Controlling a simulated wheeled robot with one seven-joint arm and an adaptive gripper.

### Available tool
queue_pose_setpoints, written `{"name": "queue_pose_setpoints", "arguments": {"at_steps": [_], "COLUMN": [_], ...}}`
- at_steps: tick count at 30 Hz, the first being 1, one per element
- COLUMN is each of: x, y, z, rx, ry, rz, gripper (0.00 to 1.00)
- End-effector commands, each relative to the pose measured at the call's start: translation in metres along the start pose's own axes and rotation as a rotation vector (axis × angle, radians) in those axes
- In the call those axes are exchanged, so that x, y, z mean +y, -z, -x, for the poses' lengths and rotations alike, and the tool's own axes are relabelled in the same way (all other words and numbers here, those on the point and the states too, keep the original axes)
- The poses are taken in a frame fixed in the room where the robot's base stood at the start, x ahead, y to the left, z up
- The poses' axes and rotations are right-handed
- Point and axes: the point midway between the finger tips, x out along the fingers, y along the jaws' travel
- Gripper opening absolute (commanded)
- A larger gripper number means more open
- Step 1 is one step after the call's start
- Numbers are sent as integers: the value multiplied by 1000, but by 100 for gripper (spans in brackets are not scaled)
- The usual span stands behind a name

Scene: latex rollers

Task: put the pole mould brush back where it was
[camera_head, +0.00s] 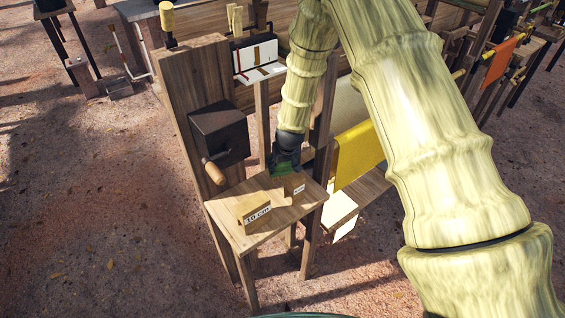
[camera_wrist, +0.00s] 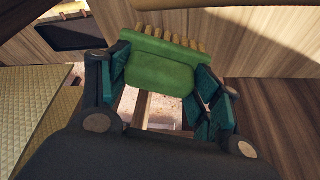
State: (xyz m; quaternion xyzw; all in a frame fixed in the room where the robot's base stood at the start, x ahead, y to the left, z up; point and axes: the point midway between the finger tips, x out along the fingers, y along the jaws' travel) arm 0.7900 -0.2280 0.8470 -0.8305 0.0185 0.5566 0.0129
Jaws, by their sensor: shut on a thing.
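The brush, green with a row of tan bristles along its far edge, shows in the wrist view (camera_wrist: 160,72). My gripper (camera_wrist: 162,78) is shut on it, with a teal finger pad at each side of its green body. In the head view my gripper (camera_head: 284,162) points down over the back of a small wooden table (camera_head: 285,215), close to a small labelled wooden block (camera_head: 294,187). From there I cannot tell whether the brush touches the tabletop.
A wooden block labelled 10 cm (camera_head: 253,209) sits on the table's front left. A dark box (camera_head: 220,133) with a wooden handle (camera_head: 214,173) is on the upright board (camera_head: 192,80) behind. A yellow sheet (camera_head: 357,152) hangs to the right. Open ground lies to the left.

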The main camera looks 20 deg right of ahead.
Motion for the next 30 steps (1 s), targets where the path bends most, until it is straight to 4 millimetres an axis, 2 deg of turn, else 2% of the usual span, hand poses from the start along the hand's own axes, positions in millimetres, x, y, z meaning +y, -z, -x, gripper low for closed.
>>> {"name": "queue_pose_setpoints", "arguments": {"at_steps": [9,10,13,23,30], "x": [0,0,0,0,0], "y": [-1,-1,-1,0,1], "z": [-3,-2,-2,-2,10], "rx": [0,0,0,0,1], "ry": [0,0,0,0,0], "rz": [0,-1,-1,0,0], "gripper": [42,68,85,85,85]}}
